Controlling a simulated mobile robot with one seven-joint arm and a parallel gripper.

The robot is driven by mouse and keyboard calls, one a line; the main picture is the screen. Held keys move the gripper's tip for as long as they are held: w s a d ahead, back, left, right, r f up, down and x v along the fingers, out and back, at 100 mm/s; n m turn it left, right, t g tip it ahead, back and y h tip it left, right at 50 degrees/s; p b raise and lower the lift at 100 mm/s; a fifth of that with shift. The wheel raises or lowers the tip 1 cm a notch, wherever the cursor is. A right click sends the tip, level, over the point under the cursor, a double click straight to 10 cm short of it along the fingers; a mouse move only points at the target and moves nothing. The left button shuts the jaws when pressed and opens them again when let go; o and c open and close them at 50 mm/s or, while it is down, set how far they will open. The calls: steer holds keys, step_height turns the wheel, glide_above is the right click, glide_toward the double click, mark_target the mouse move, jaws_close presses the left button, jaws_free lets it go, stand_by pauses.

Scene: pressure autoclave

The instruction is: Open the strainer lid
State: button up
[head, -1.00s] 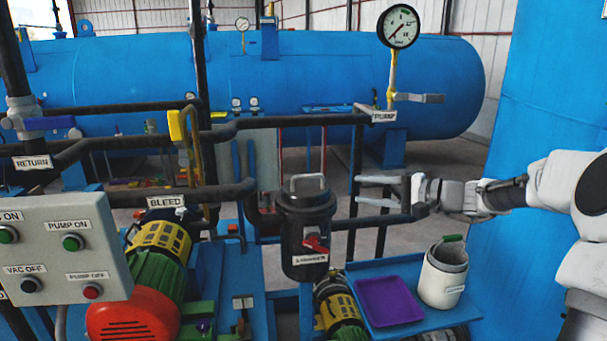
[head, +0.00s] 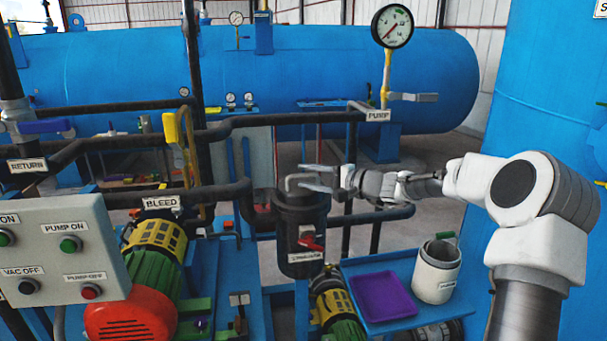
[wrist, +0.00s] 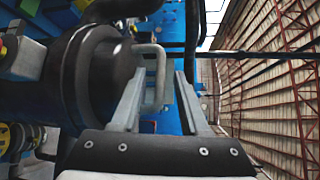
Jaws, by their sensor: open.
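The strainer (head: 299,237) is a black upright canister with a red-handled valve and a label on its front. Its black lid (head: 290,200) is on top and looks closed, with a grey loop handle (head: 292,183). My gripper (head: 304,180) is open at the lid handle, reaching in from the right. In the wrist view the handle (wrist: 161,62) stands between the two fingers (wrist: 158,85), and the dark round lid (wrist: 97,75) lies to the left. I cannot tell whether either finger touches the handle. The far finger's tip partly overlaps the handle in the head view.
A blue shelf (head: 416,308) at right holds a purple tray (head: 383,296) and a white bucket (head: 437,275). Dark pipes (head: 400,213) run beside the strainer. A pressure gauge (head: 392,26) stands above the pump pipe. The control box (head: 62,250) is at the left.

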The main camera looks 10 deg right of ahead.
steer(key=shift+x, duration=0.8)
jaws_close()
stand_by(0.9)
